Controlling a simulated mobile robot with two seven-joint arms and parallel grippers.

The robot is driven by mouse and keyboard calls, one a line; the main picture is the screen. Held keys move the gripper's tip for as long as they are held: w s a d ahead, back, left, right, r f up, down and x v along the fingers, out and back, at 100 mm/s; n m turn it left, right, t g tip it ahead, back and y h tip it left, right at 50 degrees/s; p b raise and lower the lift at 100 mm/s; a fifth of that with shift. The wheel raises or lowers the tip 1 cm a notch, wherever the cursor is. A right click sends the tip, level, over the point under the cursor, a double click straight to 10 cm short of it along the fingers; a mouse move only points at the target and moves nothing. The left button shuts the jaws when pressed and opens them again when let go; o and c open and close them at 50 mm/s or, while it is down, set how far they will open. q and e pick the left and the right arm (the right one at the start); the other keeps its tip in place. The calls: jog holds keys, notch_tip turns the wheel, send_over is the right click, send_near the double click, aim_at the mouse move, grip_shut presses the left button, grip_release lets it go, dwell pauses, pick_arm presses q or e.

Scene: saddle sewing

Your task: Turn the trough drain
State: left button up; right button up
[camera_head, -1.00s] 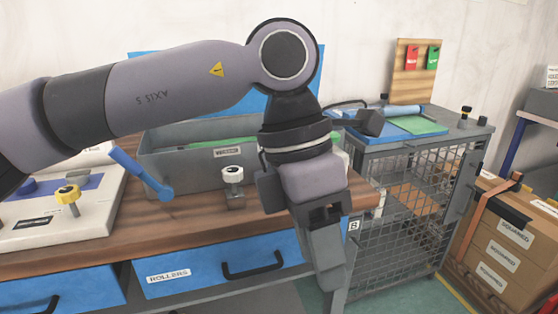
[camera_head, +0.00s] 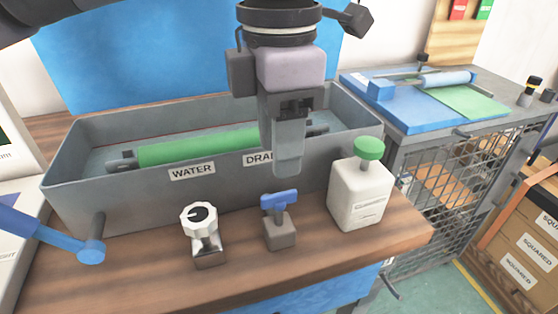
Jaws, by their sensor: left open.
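The trough drain is a small valve with a blue handle (camera_head: 279,199) on a grey block, standing on the wooden bench in front of the trough. The grey trough (camera_head: 135,205) carries a "WATER" label and a partly covered "DRAIN" label. My left gripper (camera_head: 288,160) points down in front of the trough, its fingertips appearing just above the blue handle with a gap between. One finger overlaps the other from this angle; the gripper is open and holds nothing visible. My right gripper is out of view.
A white-topped water knob (camera_head: 200,225) stands left of the drain valve. A white bottle with a green cap (camera_head: 362,190) stands close on its right. A green roller (camera_head: 200,146) lies in the trough. A blue lever (camera_head: 60,240) is at the left. The bench front is clear.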

aim_at(279, 194)
pick_arm(q)
jog(key=shift+s+f+b, duration=0.1)
jog(key=shift+f+b, duration=0.2)
jog(key=shift+f, duration=3.2)
grip_shut()
